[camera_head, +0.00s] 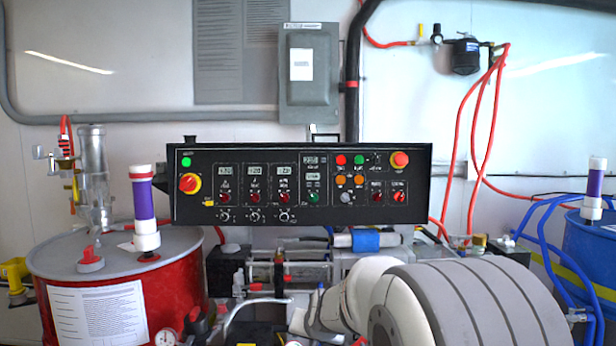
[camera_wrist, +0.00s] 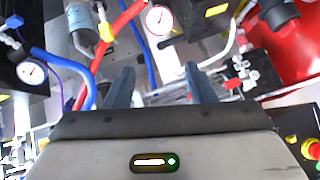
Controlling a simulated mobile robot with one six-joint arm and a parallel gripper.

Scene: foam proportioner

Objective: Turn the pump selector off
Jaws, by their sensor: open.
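The black control panel (camera_head: 303,184) hangs level in the middle of the head view, facing me. Its lower right part carries a grey selector knob (camera_head: 346,197), a red knob (camera_head: 377,197) and a lit red-orange switch (camera_head: 399,198). The labels are too small to read, so I cannot tell which is the pump selector or its setting. My gripper (camera_wrist: 160,88) shows in the wrist view with two dark fingers apart and nothing between them. It points at hoses and fittings. In the head view my arm fills the lower right below the panel; the fingers cannot be made out there.
A red drum (camera_head: 185,272) stands at left and a blue drum (camera_head: 590,250) at right. Pump fittings and hoses crowd below the panel. A pressure gauge (camera_wrist: 159,19) and a blue hose (camera_wrist: 75,70) show near my fingers. Air before the panel face looks clear.

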